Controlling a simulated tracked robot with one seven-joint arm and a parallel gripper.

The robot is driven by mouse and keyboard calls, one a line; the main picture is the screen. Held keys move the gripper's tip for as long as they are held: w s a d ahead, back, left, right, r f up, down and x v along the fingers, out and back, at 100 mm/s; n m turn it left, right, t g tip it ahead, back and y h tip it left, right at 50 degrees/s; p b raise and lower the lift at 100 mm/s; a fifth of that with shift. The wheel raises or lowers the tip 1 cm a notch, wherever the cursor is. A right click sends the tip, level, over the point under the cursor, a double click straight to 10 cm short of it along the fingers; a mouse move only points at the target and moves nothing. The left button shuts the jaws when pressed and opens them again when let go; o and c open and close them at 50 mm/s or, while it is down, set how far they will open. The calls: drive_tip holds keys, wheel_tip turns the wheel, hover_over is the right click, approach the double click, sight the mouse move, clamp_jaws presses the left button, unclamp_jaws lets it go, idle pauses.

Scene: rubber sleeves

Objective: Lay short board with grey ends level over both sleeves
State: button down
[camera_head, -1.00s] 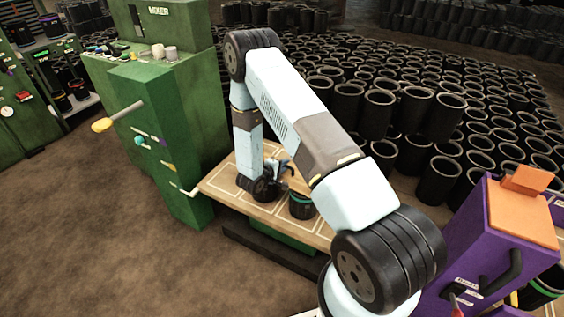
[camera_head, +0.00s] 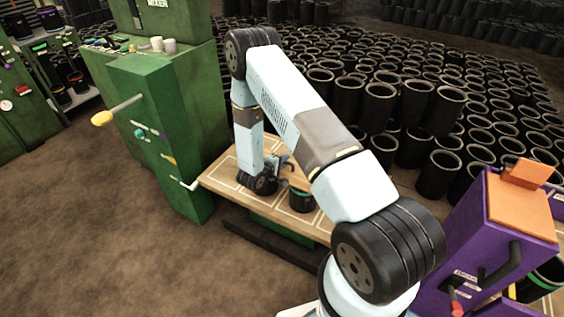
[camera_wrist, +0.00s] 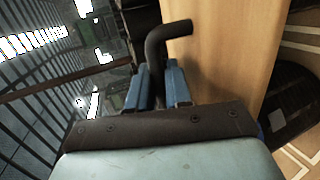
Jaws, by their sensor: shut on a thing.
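My gripper (camera_head: 280,168) is low over the wooden table at the far end of my arm. One black sleeve with a green band (camera_head: 302,199) stands on the table just right of my gripper. A dark rounded shape (camera_wrist: 295,95) shows beyond the board; I cannot tell whether it is a sleeve. I see no second sleeve clearly; my wrist may hide it.
The table (camera_head: 222,179) has cream outlines and stands against a green mixer cabinet (camera_head: 185,130). A purple cabinet with an orange top (camera_head: 520,210) is at the right. Many black sleeves (camera_head: 440,175) crowd the floor behind. The brown floor at front left is clear.

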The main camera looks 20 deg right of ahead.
drive_tip(key=shift+f, duration=0.35)
drive_tip(key=c, duration=1)
unclamp_jaws()
drive_tip(key=shift+o, duration=0.2)
drive_tip(key=v, duration=1.3)
drive_tip(key=shift+s+a, duration=0.2)
drive_tip(key=shift+a, duration=0.15)
